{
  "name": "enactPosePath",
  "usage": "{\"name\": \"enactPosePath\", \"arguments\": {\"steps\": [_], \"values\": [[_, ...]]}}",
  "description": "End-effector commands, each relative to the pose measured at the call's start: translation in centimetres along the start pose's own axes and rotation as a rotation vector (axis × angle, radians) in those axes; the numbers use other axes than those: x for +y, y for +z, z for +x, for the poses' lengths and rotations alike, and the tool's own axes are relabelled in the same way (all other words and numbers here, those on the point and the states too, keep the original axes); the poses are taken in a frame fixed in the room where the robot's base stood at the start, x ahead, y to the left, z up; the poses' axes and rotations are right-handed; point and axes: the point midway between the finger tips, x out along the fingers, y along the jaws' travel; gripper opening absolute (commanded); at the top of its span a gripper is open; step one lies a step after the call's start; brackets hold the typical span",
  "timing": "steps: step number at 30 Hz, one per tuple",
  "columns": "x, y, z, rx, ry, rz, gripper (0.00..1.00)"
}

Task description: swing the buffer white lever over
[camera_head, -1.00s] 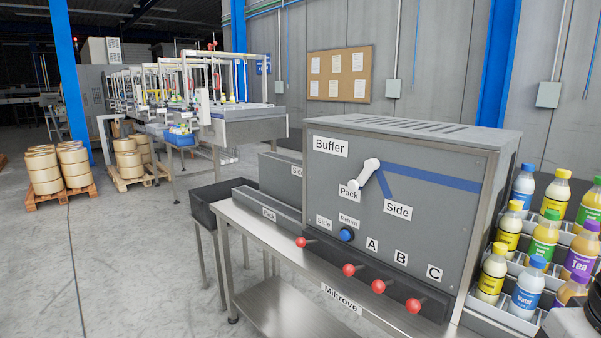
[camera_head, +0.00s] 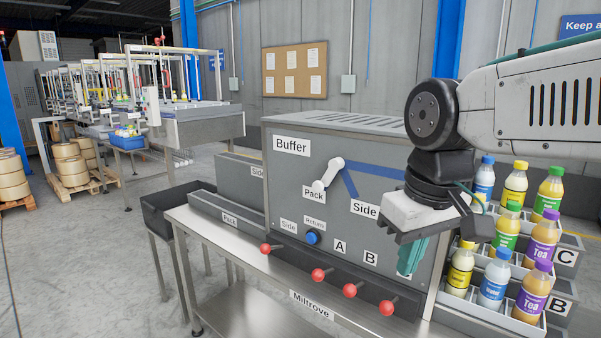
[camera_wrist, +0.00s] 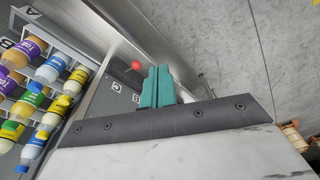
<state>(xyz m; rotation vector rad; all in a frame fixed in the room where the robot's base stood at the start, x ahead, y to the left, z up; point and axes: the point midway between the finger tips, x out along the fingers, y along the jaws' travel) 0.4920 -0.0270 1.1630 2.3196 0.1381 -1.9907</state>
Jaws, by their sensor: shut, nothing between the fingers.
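The white lever (camera_head: 328,173) sits on the front panel of the grey Buffer box (camera_head: 293,225). It slants from upper right down to lower left, with its lower end at the "Pack" label (camera_head: 313,193). The "Side" label (camera_head: 365,209) is to its right, under a blue stripe. My gripper (camera_head: 411,258) is in front of the box's right part, right of the lever and apart from it. Its teal fingers are together and empty, also in the wrist view (camera_wrist: 157,87). The lever is not visible in the wrist view.
Red knobs (camera_head: 351,290) stick out below the panel, beside a blue button (camera_head: 313,238). Bottles (camera_head: 493,278) stand in racks to the right of the box. A dark bin (camera_head: 177,208) is at the left. Floor in front left is clear.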

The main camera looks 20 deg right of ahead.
Motion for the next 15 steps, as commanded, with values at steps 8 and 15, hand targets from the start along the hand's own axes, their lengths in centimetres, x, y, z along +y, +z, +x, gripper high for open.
{"name": "enactPosePath", "arguments": {"steps": [8,15], "values": [[1.6,-18.9,-6.8,0.080,-0.018,-0.260,0.00],[2.8,-32.5,-8.1,0.150,-0.017,-0.468,0.00]]}}
